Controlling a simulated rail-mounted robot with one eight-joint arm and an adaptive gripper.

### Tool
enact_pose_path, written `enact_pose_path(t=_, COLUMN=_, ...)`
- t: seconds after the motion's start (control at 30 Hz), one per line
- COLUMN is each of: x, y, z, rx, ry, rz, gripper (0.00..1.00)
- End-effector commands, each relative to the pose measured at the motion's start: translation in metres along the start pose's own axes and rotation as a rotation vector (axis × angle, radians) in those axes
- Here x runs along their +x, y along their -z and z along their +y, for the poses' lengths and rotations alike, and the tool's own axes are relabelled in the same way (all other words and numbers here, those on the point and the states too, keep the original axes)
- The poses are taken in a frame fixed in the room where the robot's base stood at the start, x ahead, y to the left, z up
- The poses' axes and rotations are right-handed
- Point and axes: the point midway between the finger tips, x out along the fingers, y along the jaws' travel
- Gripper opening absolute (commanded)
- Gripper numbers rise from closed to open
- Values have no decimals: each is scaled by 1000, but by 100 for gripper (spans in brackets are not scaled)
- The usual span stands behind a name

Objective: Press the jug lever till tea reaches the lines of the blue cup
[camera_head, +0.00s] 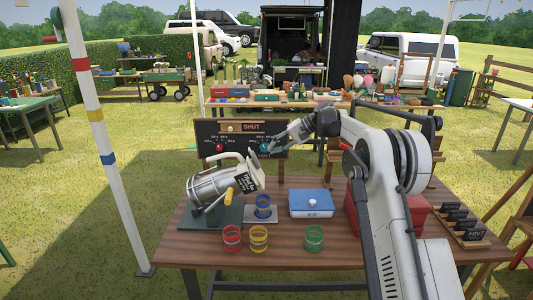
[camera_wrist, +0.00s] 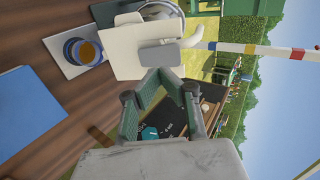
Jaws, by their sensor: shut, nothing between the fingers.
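The blue cup (camera_head: 263,206) stands beside the stand, below the spout end. In the wrist view the blue cup (camera_wrist: 82,51) holds brown tea; I cannot tell its level against the lines. A flat grey piece (camera_wrist: 158,57), perhaps the lever, sits at the jug's pale end. My gripper (camera_head: 276,144) is shut and empty above and right of the jug; its fingertips (camera_wrist: 165,76) appear close to the grey piece. Contact cannot be told.
Red (camera_head: 232,238), yellow (camera_head: 259,238) and green (camera_head: 314,238) cups stand along the table's front. A blue-and-white box (camera_head: 311,203) lies right of the blue cup. A red box (camera_head: 405,214) is at right.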

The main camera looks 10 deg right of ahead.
Motion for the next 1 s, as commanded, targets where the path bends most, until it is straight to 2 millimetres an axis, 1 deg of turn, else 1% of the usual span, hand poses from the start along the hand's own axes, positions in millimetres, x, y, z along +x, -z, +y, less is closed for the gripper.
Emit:
enact_pose_path(t=0.03, x=-12, y=1, z=5, rx=3, ry=0, rz=3, gripper=0)
enact_pose_path(t=0.2, x=-45, y=0, z=11, rx=2, ry=0, rz=3, gripper=0)
enact_pose_path(t=0.3, x=-62, y=0, z=14, rx=2, ry=0, rz=3, gripper=0)
enact_pose_path(t=0.4, x=-73, y=0, z=16, rx=2, ry=0, rz=1, gripper=0)
enact_pose_path(t=0.6, x=-85, y=0, z=18, rx=1, ry=0, rz=1, gripper=0)
enact_pose_path(t=1.0, x=-86, y=-2, z=16, rx=1, ry=-4, rz=3, gripper=0)
